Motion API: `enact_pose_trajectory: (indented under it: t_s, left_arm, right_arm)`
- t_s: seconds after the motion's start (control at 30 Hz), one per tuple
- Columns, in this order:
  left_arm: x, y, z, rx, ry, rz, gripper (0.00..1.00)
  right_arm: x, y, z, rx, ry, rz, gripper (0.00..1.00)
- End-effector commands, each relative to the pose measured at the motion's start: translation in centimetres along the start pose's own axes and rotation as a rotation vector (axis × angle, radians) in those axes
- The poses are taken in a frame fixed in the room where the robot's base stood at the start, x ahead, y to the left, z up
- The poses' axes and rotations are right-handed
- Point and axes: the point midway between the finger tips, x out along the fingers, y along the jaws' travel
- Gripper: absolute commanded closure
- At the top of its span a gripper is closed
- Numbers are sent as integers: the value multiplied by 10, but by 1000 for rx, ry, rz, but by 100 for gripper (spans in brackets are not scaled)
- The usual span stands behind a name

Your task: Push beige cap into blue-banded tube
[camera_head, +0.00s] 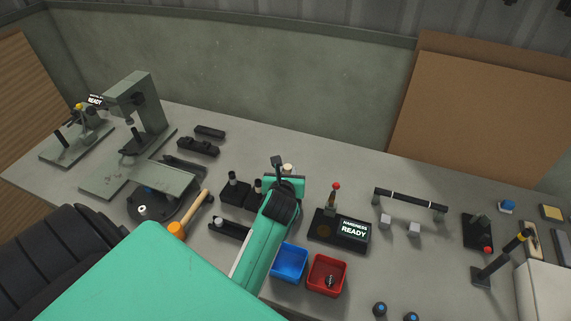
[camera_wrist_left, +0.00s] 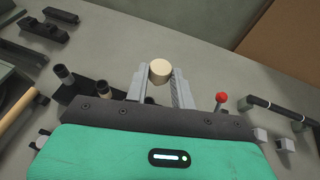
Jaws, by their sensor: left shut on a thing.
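My left gripper (camera_head: 286,174) is above the bench, left of the hardness tester. It is shut on a beige cap (camera_head: 288,168). In the left wrist view, the round cap (camera_wrist_left: 159,72) sits between the two fingertips of the left gripper (camera_wrist_left: 161,76). A long dark tube with pale bands (camera_head: 410,204) lies level on supports to the right, apart from the cap; I cannot make out a blue band on it. Part of it shows at the right of the left wrist view (camera_wrist_left: 276,109). My right gripper is not in view.
The hardness tester (camera_head: 340,232) with a red-knobbed lever (camera_head: 336,193) stands right of my left gripper. A blue bin (camera_head: 289,262) and a red bin (camera_head: 326,275) sit nearer. Black blocks with upright pieces (camera_head: 234,194) stand left. The bench behind the gripper is clear.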

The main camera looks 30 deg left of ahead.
Motion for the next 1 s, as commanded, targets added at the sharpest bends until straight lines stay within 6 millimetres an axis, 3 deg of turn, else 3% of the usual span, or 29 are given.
enact_pose_trajectory:
  t_s: [0.2,0.63,1.0]
  left_arm:
    - [4,3,-3,-6,-1,16,96]
    - [2,2,-2,-5,1,14,96]
    - [15,2,-34,-4,2,14,96]
  right_arm:
    - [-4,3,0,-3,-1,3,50]
    - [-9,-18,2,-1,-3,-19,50]
    - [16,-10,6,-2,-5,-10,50]
